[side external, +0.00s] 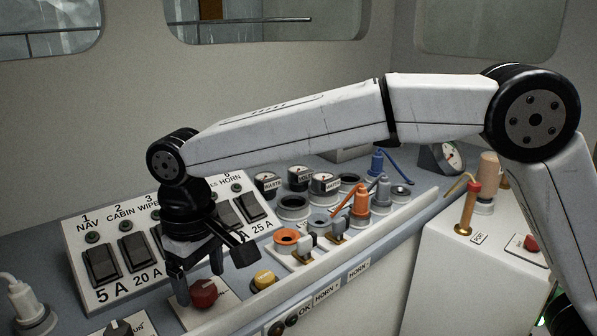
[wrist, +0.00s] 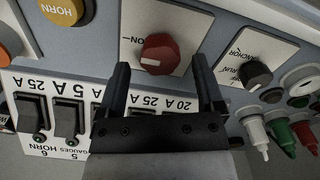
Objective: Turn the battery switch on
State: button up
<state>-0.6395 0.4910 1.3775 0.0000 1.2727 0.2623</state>
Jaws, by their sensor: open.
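The battery switch is a red rotary knob (side external: 203,292) on a white plate, low on the sloped console. In the wrist view the red knob (wrist: 159,54) sits just beyond and between my fingertips, with a pale mark on its face. Its plate label is partly hidden. My gripper (side external: 198,283) is over the knob, pointing down, fingers apart. In the wrist view my gripper (wrist: 164,65) is open, one finger on each side of the knob. I cannot tell whether either finger touches it.
A yellow horn button (side external: 264,280) is right of the red knob. A black rotary knob (wrist: 256,73) on an anchor plate is on its other side. The breaker panel (side external: 75,244) with black rockers stands behind. Orange and grey plugs (side external: 361,201) crowd the console to the right.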

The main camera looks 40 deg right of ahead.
aim_at(203, 287)
jog(key=shift+r, duration=3.2)
jog(key=s+d+f+m+y, duration=0.3)
jog(key=s+f+y, duration=0.3)
jog(key=s, duration=0.6)
jog(key=d+f+t+h, duration=0.1)
jog(key=d+f+h, duration=0.1)
jog(key=d+f, duration=0.3)
jog(key=d+f+m+h, duration=0.1)
jog(key=d+f, duration=0.3)
jog(key=d, duration=0.9)
jog(key=d+f+t+h, duration=0.1)
jog(key=d+f+h, duration=0.2)
jog(key=d, duration=0.6)
notch_tip(203, 287, down, 3)
jog(key=shift+s+d+r+t, duration=0.15)
jog(key=shift+s+d+t, duration=0.15)
jog(key=shift+s, duration=0.1)
jog(key=shift+c, duration=0.2)
